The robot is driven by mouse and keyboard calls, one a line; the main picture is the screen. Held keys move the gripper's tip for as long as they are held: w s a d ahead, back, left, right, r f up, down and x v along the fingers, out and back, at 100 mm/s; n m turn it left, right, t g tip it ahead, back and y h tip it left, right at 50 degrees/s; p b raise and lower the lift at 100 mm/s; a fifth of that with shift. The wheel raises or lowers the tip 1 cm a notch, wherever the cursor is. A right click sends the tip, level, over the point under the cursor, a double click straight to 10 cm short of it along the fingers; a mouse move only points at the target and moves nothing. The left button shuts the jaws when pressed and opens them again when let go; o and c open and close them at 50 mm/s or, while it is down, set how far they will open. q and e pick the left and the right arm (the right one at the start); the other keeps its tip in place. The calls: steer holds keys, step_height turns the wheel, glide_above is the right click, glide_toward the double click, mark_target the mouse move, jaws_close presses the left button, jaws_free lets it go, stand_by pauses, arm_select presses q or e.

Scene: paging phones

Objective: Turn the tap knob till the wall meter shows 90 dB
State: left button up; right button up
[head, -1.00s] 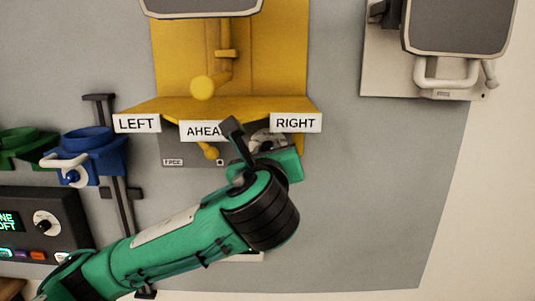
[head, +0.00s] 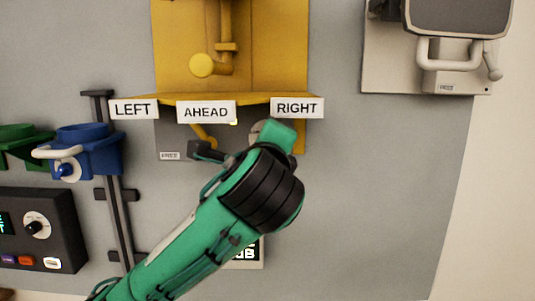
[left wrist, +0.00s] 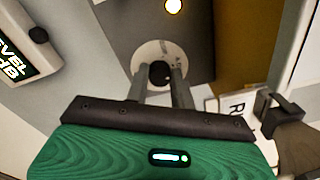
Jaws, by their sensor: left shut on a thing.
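The tap knob (left wrist: 160,70) is a dark round knob on a pale disc, seen in the left wrist view. My left gripper (left wrist: 160,80) has its two fingers on either side of the knob, shut on it. In the head view the pale disc (head: 256,131) shows partly below the RIGHT sign, and my green gripper body and wrist cover the knob. The wall meter (head: 249,253) is mostly hidden behind my arm. Its edge shows in the left wrist view (left wrist: 14,60) with part of a "LEVEL dB" label. No number is readable. My right gripper is in neither view.
A yellow hooded phone station (head: 280,60) has LEFT, AHEAD and RIGHT signs across its shelf. A blue cup-shaped holder (head: 95,150) and a dark control box (head: 45,225) are at the left. A grey-white unit (head: 440,70) is upper right. The wall at lower right is clear.

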arm_select(q)
steer(key=shift+f+n+b, duration=0.1)
steer(key=shift+n+b, duration=0.45)
steer(key=shift+n, duration=0.55)
steer(key=o, duration=1)
